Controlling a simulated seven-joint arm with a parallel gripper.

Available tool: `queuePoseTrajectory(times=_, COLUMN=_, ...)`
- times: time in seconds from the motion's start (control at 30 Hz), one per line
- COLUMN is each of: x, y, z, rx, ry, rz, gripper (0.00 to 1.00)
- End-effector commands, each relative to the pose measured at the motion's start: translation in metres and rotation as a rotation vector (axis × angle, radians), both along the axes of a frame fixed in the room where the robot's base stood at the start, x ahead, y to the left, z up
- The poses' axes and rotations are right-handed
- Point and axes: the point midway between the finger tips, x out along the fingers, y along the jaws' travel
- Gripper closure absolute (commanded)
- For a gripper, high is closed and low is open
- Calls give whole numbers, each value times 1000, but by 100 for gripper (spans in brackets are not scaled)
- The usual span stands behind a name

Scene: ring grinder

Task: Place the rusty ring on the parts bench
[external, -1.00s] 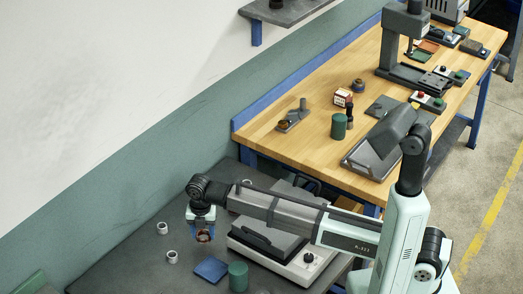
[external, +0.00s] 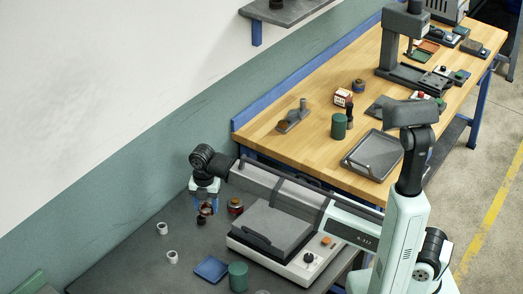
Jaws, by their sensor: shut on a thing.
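My gripper (external: 206,208) is over the left part of the dark grey bench (external: 130,262), a little above its top. It is shut on a small rusty brown ring (external: 208,210), partly covered by the fingers. A small dark piece (external: 201,221) shows just below the fingers; whether it touches the ring I cannot tell. A wooden-topped bench (external: 262,127) with blue legs stands behind to the right. Which of the two is called the parts bench the picture does not show.
Two pale rings (external: 162,228) lie left of the gripper. A jar (external: 235,206), a grey-lidded machine (external: 275,238), a blue tray (external: 211,268) and a green cylinder (external: 238,275) stand to the right. A grey tray (external: 375,155) sits on the wooden bench.

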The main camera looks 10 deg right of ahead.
Motion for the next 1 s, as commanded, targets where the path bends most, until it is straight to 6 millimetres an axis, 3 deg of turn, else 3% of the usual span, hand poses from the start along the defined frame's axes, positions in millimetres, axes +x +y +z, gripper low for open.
queuePoseTrajectory(times=0.1, x=42, y=-18, z=5, rx=0, ry=0, rz=-93, gripper=79)
queuePoseTrajectory(times=0.47, x=154, y=-88, z=20, rx=1, ry=0, rz=-366, gripper=79)
queuePoseTrajectory(times=0.77, x=237, y=-162, z=33, rx=1, ry=0, rz=-594, gripper=79)
queuePoseTrajectory(times=1.0, x=297, y=-231, z=43, rx=0, ry=0, rz=-776, gripper=79)
